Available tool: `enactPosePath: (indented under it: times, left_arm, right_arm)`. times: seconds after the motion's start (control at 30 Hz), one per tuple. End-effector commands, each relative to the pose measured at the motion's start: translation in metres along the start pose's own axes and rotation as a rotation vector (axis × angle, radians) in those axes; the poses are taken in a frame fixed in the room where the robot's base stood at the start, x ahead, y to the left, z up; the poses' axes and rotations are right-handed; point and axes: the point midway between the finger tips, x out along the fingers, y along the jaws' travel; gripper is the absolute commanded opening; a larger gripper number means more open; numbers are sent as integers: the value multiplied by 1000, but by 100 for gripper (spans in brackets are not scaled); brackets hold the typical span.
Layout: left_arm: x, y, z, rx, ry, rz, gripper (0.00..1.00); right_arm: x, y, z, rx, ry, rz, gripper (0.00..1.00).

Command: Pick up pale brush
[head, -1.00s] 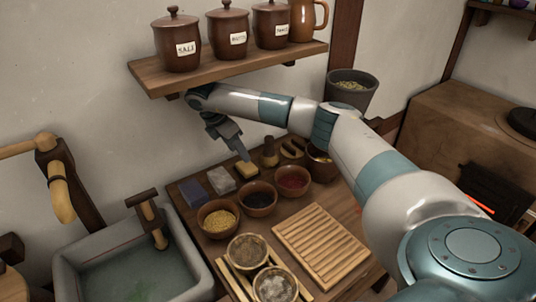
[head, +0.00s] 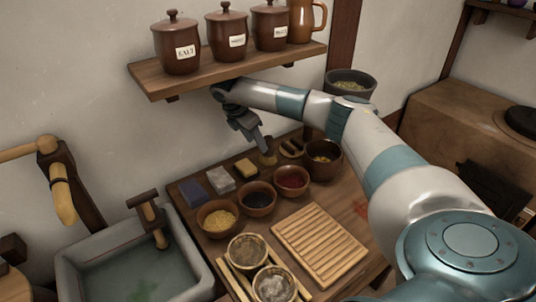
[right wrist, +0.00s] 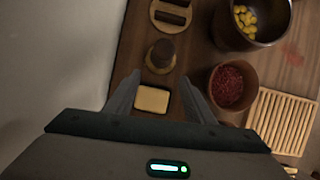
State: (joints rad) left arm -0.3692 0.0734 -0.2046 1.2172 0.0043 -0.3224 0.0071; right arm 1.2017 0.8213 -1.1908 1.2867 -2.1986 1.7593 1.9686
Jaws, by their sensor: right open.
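A small round thing with a pale tan base and a darker knob on top, which looks like the pale brush (head: 268,158), stands upright at the back of the table by the wall. In the right wrist view the brush (right wrist: 160,54) lies just beyond my fingertips. My right gripper (head: 265,148) is above and close to it, partly covering it in the head view. In the right wrist view the gripper (right wrist: 160,77) is open, with nothing held between its fingers. My left gripper is in neither view.
A yellow block (head: 245,167) lies near the brush, with grey (head: 221,180) and blue (head: 194,189) blocks to the left. Bowls of red (head: 291,180) and dark (head: 257,198) stuff stand in front. A wooden holder (right wrist: 170,14) lies beside the brush. The jar shelf (head: 230,70) overhangs behind.

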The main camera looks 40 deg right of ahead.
Motion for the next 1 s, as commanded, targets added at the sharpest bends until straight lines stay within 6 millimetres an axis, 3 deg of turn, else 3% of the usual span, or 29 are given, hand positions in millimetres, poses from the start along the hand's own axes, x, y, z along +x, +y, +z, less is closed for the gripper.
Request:
enactPosePath:
  times: [0.27,0.57,0.8,1.0]
  left_arm:
    - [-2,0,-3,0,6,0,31]
    - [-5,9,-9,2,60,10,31]
    - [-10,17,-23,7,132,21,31]
    - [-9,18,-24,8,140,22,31]
  right_arm:
    - [2,0,6,2,0,-1,49]
    - [16,-1,45,4,-1,-2,49]
    - [44,-1,42,0,-1,-2,49]
    - [48,0,41,0,0,0,49]
